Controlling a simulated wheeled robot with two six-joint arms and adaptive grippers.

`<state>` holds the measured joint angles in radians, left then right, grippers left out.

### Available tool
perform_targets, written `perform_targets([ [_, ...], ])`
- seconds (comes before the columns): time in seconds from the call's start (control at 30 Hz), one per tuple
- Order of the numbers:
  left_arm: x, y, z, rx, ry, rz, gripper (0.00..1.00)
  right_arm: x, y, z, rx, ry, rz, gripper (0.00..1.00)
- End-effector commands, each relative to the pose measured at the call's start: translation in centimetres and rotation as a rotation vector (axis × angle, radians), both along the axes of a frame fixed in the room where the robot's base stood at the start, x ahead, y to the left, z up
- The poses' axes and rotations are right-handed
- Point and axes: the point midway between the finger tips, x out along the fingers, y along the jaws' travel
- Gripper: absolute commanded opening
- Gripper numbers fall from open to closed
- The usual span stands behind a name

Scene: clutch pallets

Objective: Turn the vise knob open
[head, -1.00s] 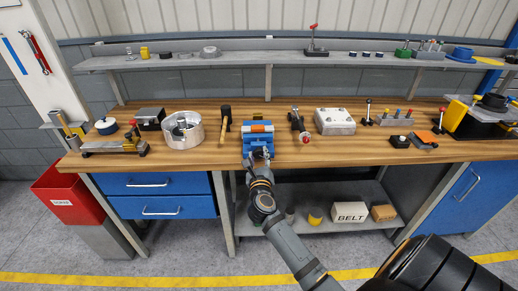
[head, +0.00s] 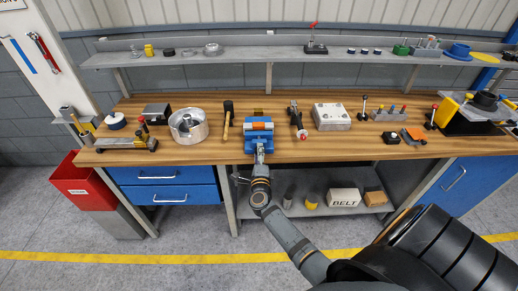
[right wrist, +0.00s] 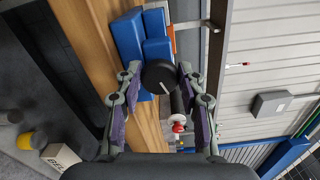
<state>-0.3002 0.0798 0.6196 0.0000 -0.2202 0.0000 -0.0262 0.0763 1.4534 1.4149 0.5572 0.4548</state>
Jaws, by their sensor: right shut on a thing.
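The blue vise (head: 251,143) sits at the front edge of the wooden workbench, in the middle of the head view. An orange strip shows across its top. Its round black knob (right wrist: 158,77) with a white line faces me in the right wrist view, and the blue vise body (right wrist: 127,38) is behind it. My right gripper (head: 260,150) reaches the front of the vise. In the right wrist view its two fingers (right wrist: 159,76) are shut on the knob from both sides. The head view hides the knob behind the gripper. My left gripper is not in view.
A hammer (head: 227,120) lies left of the vise, and a red-tipped tool (head: 298,122) lies to its right. A round metal chuck (head: 188,126) and a pale block (head: 331,117) stand farther out. Below are blue drawers (head: 160,182) and a shelf with a BELT box (head: 344,200).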

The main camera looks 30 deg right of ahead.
Motion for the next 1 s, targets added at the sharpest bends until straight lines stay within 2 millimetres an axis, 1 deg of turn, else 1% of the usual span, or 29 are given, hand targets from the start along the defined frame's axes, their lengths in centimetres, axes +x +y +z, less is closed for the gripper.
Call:
perform_targets([
  [0.03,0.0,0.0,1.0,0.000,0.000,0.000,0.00,0.1,0.0,0.5,-0.034,0.022,0.000,0.07],
  [0.4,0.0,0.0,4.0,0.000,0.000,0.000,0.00,0.0,0.0,0.3,-0.336,0.206,0.000,0.07],
  [0.7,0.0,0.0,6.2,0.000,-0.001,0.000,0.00,0.0,0.0,0.2,-0.578,0.354,0.000,0.07],
  [1.0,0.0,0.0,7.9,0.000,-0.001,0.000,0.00,0.0,-0.1,-0.1,-0.801,0.492,0.000,0.07],
])
